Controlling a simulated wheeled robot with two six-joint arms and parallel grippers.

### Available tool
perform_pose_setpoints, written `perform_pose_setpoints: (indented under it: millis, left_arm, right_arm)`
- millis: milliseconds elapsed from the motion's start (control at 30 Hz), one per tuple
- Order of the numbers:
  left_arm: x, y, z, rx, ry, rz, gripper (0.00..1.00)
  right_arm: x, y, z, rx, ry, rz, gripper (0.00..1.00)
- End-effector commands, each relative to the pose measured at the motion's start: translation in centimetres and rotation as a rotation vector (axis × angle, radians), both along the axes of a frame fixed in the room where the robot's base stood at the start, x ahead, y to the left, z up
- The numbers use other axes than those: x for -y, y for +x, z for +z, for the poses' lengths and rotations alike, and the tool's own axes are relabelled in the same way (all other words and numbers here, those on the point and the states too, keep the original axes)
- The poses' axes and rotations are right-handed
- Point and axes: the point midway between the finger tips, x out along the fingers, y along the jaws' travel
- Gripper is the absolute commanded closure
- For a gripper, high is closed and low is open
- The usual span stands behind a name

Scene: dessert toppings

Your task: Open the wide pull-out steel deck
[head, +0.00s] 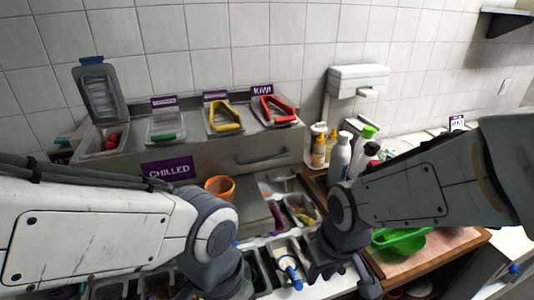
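A steel counter unit (225,146) stands against the tiled wall with a purple CHILLED sign on its front. A wide steel front with a bar handle (262,157) shows on its right part; it looks closed. I cannot tell for certain that this is the pull-out deck. My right gripper (340,272) points down over the bins, below and right of that handle and apart from it; its finger gap is unclear. My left gripper (222,288) is low at the bottom edge, mostly hidden by its own wrist. My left forearm covers the unit's lower left.
Lidded topping tubs, a yellow tong (226,117) and a red tong (274,110) sit on top. An orange cup (220,187) stands in front. Small bins (299,211) fill the middle.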

Motion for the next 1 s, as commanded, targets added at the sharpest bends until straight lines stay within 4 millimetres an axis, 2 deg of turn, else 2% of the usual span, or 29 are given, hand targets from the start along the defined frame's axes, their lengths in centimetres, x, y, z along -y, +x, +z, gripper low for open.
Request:
perform_pose_setpoints:
  millis: [100,200,300,433,567,667,800,1000]
  left_arm:
    - [0.0,0.0,-0.2,0.000,0.000,0.000,0.50]
    - [0.0,0.0,-0.2,0.000,0.000,0.000,0.50]
    - [0.0,0.0,-0.3,0.000,0.000,0.000,0.50]
    - [0.0,0.0,-0.3,0.000,0.000,0.000,0.50]
    - [0.0,0.0,-0.3,0.000,0.000,0.000,0.50]
    - [0.0,0.0,-0.3,0.000,0.000,0.000,0.50]
    - [0.0,0.0,-0.3,0.000,0.000,0.000,0.50]
    - [0.0,0.0,-0.3,0.000,0.000,0.000,0.50]
  right_arm:
    - [2.8,2.8,-1.3,0.056,-0.007,-0.075,0.72]
    - [4.3,5.4,-2.0,0.142,-0.020,-0.048,0.72]
    - [4.7,7.7,-2.1,0.238,-0.042,0.038,0.72]
    - [4.3,10.9,-1.7,0.380,-0.091,0.206,0.72]
    - [2.7,14.1,-0.6,0.557,-0.171,0.434,0.72]
    - [0.6,16.7,1.0,0.725,-0.277,0.652,0.72]
    - [-3.0,19.6,4.3,0.982,-0.494,0.953,0.72]
    - [-6.3,21.0,8.0,1.207,-0.762,1.173,0.72]
